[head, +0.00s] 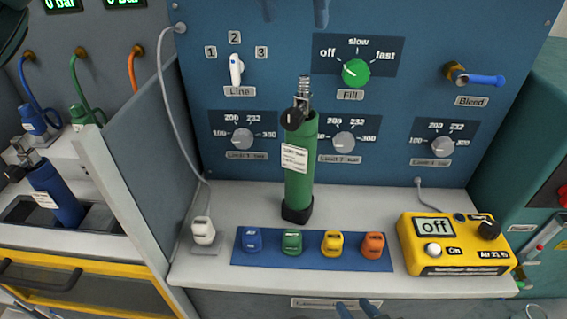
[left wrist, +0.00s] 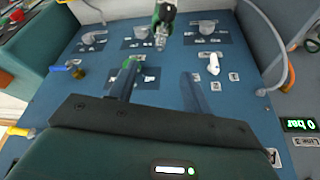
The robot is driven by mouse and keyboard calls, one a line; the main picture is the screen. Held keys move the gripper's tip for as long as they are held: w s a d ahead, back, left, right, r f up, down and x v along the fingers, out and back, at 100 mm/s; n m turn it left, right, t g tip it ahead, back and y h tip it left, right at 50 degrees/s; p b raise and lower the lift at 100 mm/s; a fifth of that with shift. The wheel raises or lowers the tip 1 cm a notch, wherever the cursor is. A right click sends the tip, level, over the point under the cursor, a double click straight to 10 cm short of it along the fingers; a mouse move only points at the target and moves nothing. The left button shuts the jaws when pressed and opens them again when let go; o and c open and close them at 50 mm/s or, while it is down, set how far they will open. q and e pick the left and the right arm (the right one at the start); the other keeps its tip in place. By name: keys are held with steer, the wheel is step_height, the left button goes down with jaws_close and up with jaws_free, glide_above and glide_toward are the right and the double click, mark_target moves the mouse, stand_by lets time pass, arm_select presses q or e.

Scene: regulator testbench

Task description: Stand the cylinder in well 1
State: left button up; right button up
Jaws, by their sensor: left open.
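A green cylinder (head: 300,165) with a white label and black foot stands upright on the bench before the blue panel. Its metal valve top also shows in the left wrist view (left wrist: 162,30). My left gripper (head: 293,14) is open and empty, high in front of the panel and above the cylinder, apart from it. Its two fingers also show in the left wrist view (left wrist: 158,78). My right gripper (head: 358,310) shows only its fingertips at the bottom edge, spread with nothing between them. A blue cylinder (head: 54,194) leans in a dark recessed holder (head: 20,210) at the left; no well number is readable.
A grey divider (head: 125,180) separates the bench from the holder. A blue mat (head: 312,259) with several coloured tags lies before the green cylinder. A yellow meter (head: 455,262) reads "off". A white hose ends at a white fitting (head: 203,231). The panel carries knobs and a blue bleed lever (head: 485,80).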

mark_target(303, 76)
arm_select(q)
steer(key=x, duration=0.7)
steer(key=shift+w+d+f, duration=0.1)
steer(key=shift+d+f, duration=0.05)
steer(key=shift+f, duration=0.2)
steer(key=x, duration=0.5)
steer(key=shift+w, duration=0.2)
jaws_close()
stand_by(0.7)
steer(key=shift+r, duration=0.2)
